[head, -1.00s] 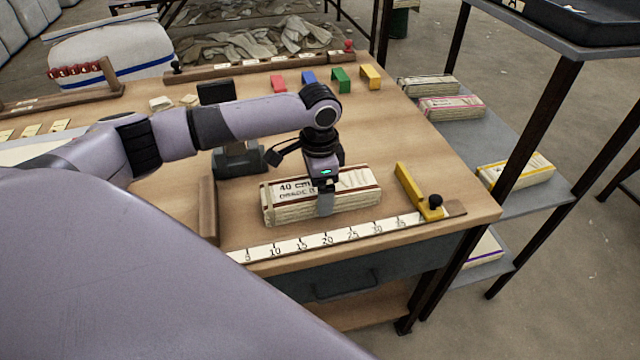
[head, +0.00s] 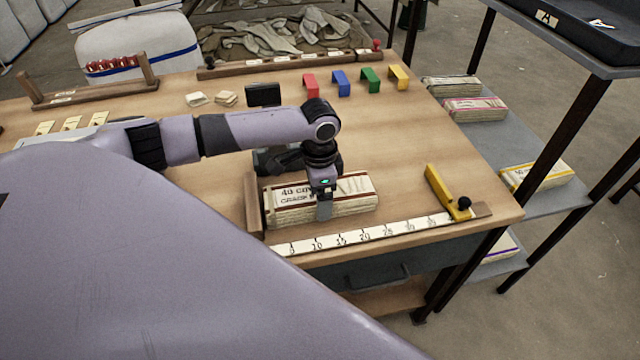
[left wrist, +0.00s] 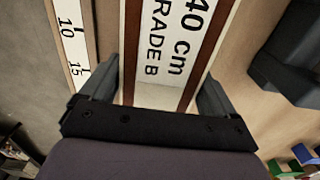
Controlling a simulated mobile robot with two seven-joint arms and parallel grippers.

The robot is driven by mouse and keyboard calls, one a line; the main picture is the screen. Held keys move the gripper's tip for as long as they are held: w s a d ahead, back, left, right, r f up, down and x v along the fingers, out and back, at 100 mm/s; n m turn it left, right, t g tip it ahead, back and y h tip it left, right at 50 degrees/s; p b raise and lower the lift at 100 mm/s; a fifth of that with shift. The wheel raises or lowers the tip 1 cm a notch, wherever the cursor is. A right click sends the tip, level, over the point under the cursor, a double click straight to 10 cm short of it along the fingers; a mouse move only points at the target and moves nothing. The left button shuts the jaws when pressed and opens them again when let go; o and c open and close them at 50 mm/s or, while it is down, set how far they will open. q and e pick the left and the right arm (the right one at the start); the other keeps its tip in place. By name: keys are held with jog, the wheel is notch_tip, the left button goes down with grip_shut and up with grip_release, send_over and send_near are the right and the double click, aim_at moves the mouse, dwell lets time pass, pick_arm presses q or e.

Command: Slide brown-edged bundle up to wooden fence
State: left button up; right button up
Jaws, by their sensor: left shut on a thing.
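The brown-edged bundle (head: 350,207) is a cream stack with brown bands and a label reading "40 cm". It lies flat on the wooden table behind the number scale. Its left end is at the wooden fence (head: 253,205), touching or with a very thin gap; I cannot tell which. My left gripper (head: 324,206) points down and is shut on the bundle, one finger showing on its front side. In the left wrist view the bundle (left wrist: 168,50), labelled "GRADE B", lies between the two fingers (left wrist: 155,92). My right gripper is not in view.
The number scale (head: 365,234) runs along the front edge, with a yellow stop (head: 446,192) at its right. A dark device (head: 264,96) stands behind my left arm. Coloured brackets (head: 341,83) stand at the back. A grey shelf (head: 525,150) with bundles is to the right.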

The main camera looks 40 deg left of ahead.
pick_arm(q)
jog(key=o, duration=0.9)
jog(key=shift+o, duration=0.2)
jog(key=shift+r, duration=3.6)
